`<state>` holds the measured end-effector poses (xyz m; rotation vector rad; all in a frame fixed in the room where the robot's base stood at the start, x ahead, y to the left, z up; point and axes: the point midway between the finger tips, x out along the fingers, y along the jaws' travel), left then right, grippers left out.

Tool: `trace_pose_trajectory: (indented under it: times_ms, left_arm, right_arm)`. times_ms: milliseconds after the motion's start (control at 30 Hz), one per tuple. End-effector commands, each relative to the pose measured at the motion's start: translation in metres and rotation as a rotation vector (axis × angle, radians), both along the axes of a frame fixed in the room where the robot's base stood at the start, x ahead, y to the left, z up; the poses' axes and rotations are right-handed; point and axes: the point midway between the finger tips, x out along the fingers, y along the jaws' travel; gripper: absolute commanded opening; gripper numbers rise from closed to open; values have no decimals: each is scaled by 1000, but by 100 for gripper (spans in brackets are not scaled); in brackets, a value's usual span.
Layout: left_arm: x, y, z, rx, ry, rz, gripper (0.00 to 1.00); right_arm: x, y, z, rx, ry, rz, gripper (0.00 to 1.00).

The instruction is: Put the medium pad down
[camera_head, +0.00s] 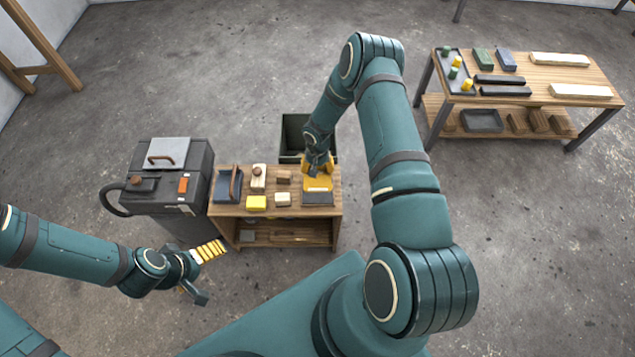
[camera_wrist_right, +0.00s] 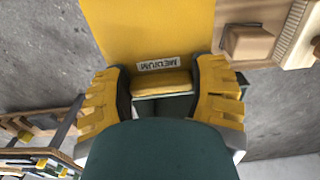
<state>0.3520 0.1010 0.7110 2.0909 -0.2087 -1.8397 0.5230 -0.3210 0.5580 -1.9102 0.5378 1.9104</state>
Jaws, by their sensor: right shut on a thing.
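The medium pad (camera_wrist_right: 150,30) is a yellow block with a white label reading MEDIUM, seen upside down in the right wrist view. In the head view the pad (camera_head: 318,183) shows at the right end of the small bench (camera_head: 275,208). My right gripper (camera_head: 318,163) is shut on it; its ribbed yellow fingers flank a raised yellow part of the pad in the right wrist view (camera_wrist_right: 163,90). Whether the pad touches the bench top is hard to tell. My left gripper (camera_head: 207,272) is open and empty, in front of the bench's left end.
A dark flat piece (camera_head: 317,198) lies at the bench's front right. A dark bin (camera_head: 292,135) stands behind; a grey machine (camera_head: 170,190) stands left.

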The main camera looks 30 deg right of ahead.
Motion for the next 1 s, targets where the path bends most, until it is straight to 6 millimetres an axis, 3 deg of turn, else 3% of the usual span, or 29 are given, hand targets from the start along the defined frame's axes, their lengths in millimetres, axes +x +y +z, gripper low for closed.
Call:
trace_pose_trajectory:
  times_ms: [100, 333, 533, 933, 967, 1000]
  left_arm:
    - [1, 0, -6, 0, -3, 1, 100]
    - [2, 0, -10, 1, -5, 1, 100]
    - [4, 0, -18, 1, -9, 2, 100]
    - [4, 0, -17, 2, -9, 2, 100]
    - [4, 0, -17, 2, -9, 2, 100]
    - [4, 0, -17, 2, -9, 2, 100]
  right_arm:
    - [0, 0, -20, 1, 1, -1, 38]
    - [0, 0, -35, 0, 1, 1, 38]
    - [0, 0, -62, 1, 1, 0, 38]
    - [0, 0, -65, 0, 0, 0, 38]
    - [0, 0, -65, -1, -1, 0, 71]
    - [0, 0, -65, -1, -1, 0, 85]
